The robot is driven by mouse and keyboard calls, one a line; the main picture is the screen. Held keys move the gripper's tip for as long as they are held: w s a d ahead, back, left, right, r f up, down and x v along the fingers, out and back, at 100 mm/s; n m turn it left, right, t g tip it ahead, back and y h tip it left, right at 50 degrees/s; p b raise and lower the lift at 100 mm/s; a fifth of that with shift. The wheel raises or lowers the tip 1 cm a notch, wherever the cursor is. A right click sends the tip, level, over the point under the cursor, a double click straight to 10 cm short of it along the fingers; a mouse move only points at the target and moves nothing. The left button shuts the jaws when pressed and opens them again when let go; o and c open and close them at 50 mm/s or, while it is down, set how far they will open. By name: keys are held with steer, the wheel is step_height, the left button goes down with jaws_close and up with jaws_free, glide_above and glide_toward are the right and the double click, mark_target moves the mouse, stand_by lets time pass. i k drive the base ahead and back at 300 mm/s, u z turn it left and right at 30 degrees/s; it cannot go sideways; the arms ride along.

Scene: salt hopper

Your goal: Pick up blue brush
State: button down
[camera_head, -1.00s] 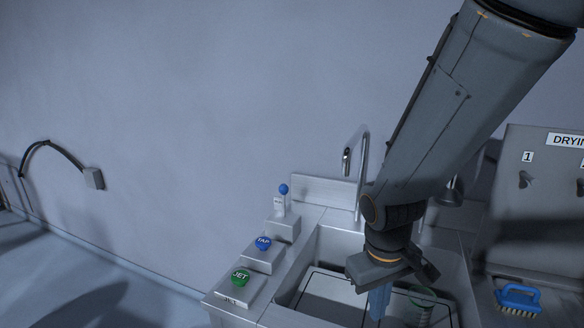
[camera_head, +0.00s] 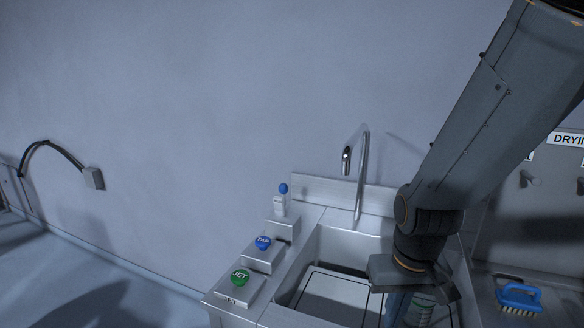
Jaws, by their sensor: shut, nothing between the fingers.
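The blue brush (camera_head: 519,294), with pale bristles facing down and forward, rests on the metal surface right of the sink at the lower right. My gripper (camera_head: 397,308) hangs over the right part of the sink basin, left of the brush and apart from it. Its fingers point down, are shut and hold nothing. Its body partly hides a green, ribbed object (camera_head: 421,308) in the basin.
The sink (camera_head: 316,262) has a tall curved tap (camera_head: 362,170) at the back. A green JET button (camera_head: 240,277), a blue TAP button (camera_head: 263,243) and a blue-topped dispenser (camera_head: 280,202) stand at left. A panel marked DRYING with pegs (camera_head: 529,179) rises behind the brush.

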mark_target(505, 299)
steer(key=z, duration=1.6)
steer(key=i, duration=0.2)
steer(key=u, duration=0.35)
